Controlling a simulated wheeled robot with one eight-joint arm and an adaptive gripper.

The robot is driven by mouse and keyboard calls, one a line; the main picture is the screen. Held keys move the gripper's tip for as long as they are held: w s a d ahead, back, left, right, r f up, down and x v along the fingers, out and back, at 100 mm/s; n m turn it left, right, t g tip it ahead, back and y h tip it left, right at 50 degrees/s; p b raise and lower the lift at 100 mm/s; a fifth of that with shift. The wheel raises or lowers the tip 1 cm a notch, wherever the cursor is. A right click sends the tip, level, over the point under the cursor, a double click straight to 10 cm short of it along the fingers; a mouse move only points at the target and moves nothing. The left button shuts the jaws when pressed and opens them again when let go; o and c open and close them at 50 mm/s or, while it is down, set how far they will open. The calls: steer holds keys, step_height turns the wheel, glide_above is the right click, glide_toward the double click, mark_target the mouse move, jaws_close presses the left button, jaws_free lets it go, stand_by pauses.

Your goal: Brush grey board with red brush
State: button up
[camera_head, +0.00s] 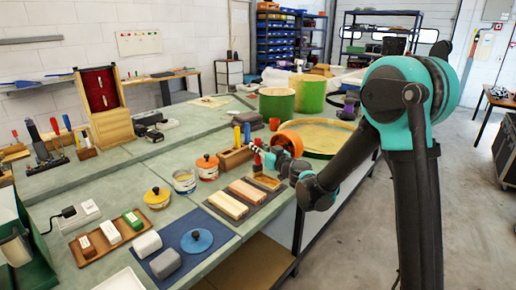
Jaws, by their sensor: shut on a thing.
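My gripper (264,152) reaches in from the right over the bench and is shut on the upright red handle of the red brush (257,158). The brush's lower end is at a small wooden box (266,181); whether it touches the box is too small to tell. A wooden block (234,158) just left of my gripper holds a blue-handled and a yellow-handled tool. I cannot tell for certain which surface is the grey board.
Left of the slats stand an orange-lidded pot (207,170), an open paint can (184,182) and a yellow-lidded pot (157,198). A blue mat (213,254) bears grey blocks and a blue disc. An orange drum (290,142) lies just behind my gripper, near green drums (276,106).

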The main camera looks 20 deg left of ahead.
steer(key=shift+a, duration=0.1)
steer(key=shift+s+x, duration=0.25)
steer(key=shift+x, duration=1.15)
steer(key=shift+a+r, duration=0.1)
steer(key=shift+a, duration=0.1)
steer(key=shift+r, duration=2.9)
